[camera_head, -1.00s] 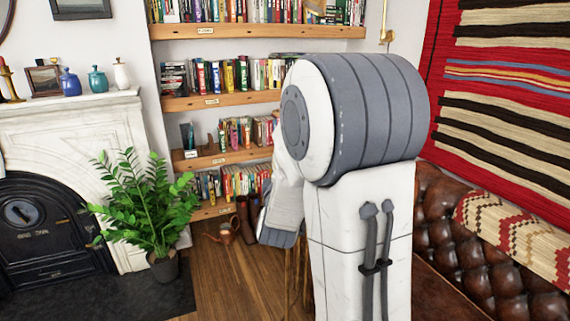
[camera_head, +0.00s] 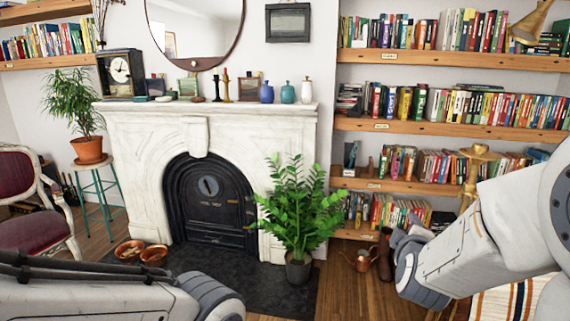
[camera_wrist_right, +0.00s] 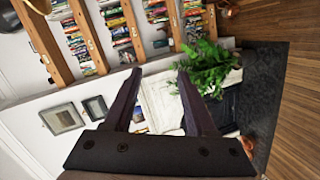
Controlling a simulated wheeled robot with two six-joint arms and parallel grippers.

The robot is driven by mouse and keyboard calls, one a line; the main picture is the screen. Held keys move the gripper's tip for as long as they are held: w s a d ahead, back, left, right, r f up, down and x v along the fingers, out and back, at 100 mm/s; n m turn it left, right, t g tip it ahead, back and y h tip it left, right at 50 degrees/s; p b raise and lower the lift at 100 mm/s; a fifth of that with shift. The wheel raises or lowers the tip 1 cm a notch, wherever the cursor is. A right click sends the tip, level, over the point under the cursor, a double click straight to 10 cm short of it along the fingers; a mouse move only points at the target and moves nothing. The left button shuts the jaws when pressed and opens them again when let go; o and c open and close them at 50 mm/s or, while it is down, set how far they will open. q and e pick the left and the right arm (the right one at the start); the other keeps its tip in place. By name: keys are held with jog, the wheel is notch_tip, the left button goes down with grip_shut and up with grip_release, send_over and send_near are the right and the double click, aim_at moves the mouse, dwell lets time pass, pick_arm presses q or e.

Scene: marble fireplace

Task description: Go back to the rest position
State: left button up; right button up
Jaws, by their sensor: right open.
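My right gripper (camera_wrist_right: 158,72) shows in the right wrist view with its two dark fingers spread apart. It is open and nothing is between the fingers. In the head view my right arm comes in from the right edge, in front of the bookshelves, and its fingers are not clear there. My left arm crosses the bottom left corner of the head view. The left gripper itself is not visible.
A white marble fireplace (camera_head: 141,143) stands at centre left with vases and a clock (camera_head: 120,74) on its mantel. A potted plant (camera_head: 299,215) and a copper watering can (camera_head: 361,260) stand on the floor. Wooden bookshelves (camera_head: 440,131) fill the right. An armchair (camera_head: 38,231) is at left.

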jog(key=s+a+f+g+y, duration=0.2)
jog(key=s+a+f+y, duration=0.15)
jog(key=a, duration=0.45)
jog(key=s+a+f+g+y, duration=0.2)
jog(key=s+a+g, duration=0.15)
jog(key=a, duration=0.35)
jog(key=s+a+f+g+y, duration=0.1)
jog(key=s+a+f+y, duration=0.2)
jog(key=a, duration=0.5)
jog(key=s+a+f+m+g+h, duration=0.1)
jog(key=s+g, duration=0.6)
jog(key=s, duration=1.2)
jog(key=shift+s+a+f+m+h, duration=0.25)
jog(key=shift+m+h, duration=0.2)
jog(key=shift+m, duration=0.55)
